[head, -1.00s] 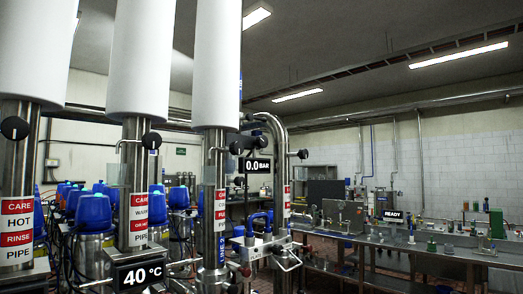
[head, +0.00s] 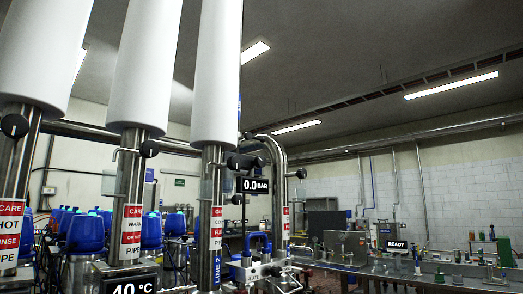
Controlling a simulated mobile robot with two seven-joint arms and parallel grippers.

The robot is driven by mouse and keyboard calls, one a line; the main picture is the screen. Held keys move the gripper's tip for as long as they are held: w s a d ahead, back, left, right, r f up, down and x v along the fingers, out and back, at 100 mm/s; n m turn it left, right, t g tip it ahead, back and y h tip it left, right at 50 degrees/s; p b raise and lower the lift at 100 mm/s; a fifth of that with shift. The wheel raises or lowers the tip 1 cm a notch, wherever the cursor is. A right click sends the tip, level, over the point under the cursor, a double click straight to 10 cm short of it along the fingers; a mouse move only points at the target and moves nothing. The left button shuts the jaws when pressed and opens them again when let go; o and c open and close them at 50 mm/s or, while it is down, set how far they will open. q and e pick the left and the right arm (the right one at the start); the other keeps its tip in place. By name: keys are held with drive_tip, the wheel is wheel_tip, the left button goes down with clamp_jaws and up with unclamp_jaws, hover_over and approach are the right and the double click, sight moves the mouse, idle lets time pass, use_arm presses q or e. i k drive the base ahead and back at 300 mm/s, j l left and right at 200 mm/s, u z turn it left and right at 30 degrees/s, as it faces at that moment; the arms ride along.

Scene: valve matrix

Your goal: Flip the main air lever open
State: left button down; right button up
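I cannot single out the main air lever in the head view. A blue curved handle or hose (head: 257,238) sits on a small metal valve assembly (head: 262,270) low in the middle. Above it a black display (head: 255,185) reads 0.0 BAR. The valve assembly's lower part is cut by the picture's bottom edge. Neither of my grippers is in view.
Three thick white-sleeved pipes (head: 152,65) stand close on the left. A display (head: 132,287) reading 40 °C is partly cut off at the bottom. Blue-capped valves (head: 86,234) crowd behind. A long workbench (head: 440,285) with a READY display (head: 397,244) runs along the right.

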sight(247, 136)
drive_tip(key=i+l, duration=0.25)
drive_tip(key=i, duration=0.2)
drive_tip(key=i+l, duration=0.3)
drive_tip(key=i+l+z, duration=0.1)
drive_tip(key=i+l, duration=0.15)
drive_tip(key=i, duration=0.3)
drive_tip(key=i+l, duration=0.25)
drive_tip(key=i, duration=0.2)
